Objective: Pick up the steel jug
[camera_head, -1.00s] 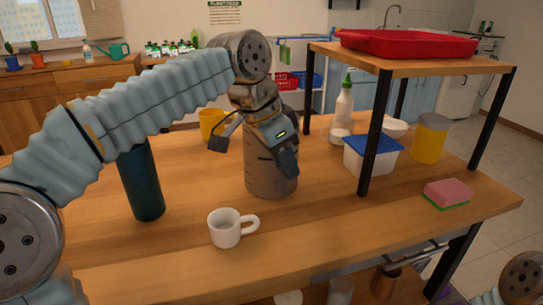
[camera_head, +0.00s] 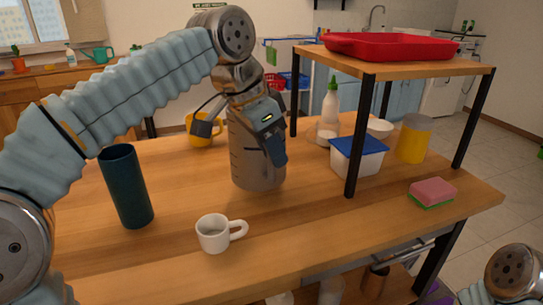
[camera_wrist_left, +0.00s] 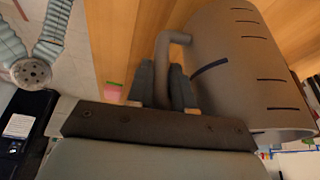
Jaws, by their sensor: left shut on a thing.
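The steel jug (camera_head: 256,170) is a grey cylinder with dark measuring marks, upright over the middle of the wooden table. Its base seems slightly above the tabletop. My left gripper (camera_head: 275,150) is at the jug's near right side. In the left wrist view, its fingers (camera_wrist_left: 163,85) are shut around the jug's bent handle (camera_wrist_left: 170,42), and the jug's body (camera_wrist_left: 240,75) is just right of them. Part of the jug's top is hidden behind my gripper in the head view. Part of my right arm shows at the lower right corner, but its gripper is out of view.
A white mug (camera_head: 212,235) stands in front of the jug, a dark teal cylinder (camera_head: 127,190) to its left, and a yellow mug (camera_head: 200,138) behind it. To the right are a blue-lidded tub (camera_head: 350,162), a raised shelf with a red tray (camera_head: 390,47), and a sponge (camera_head: 433,190).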

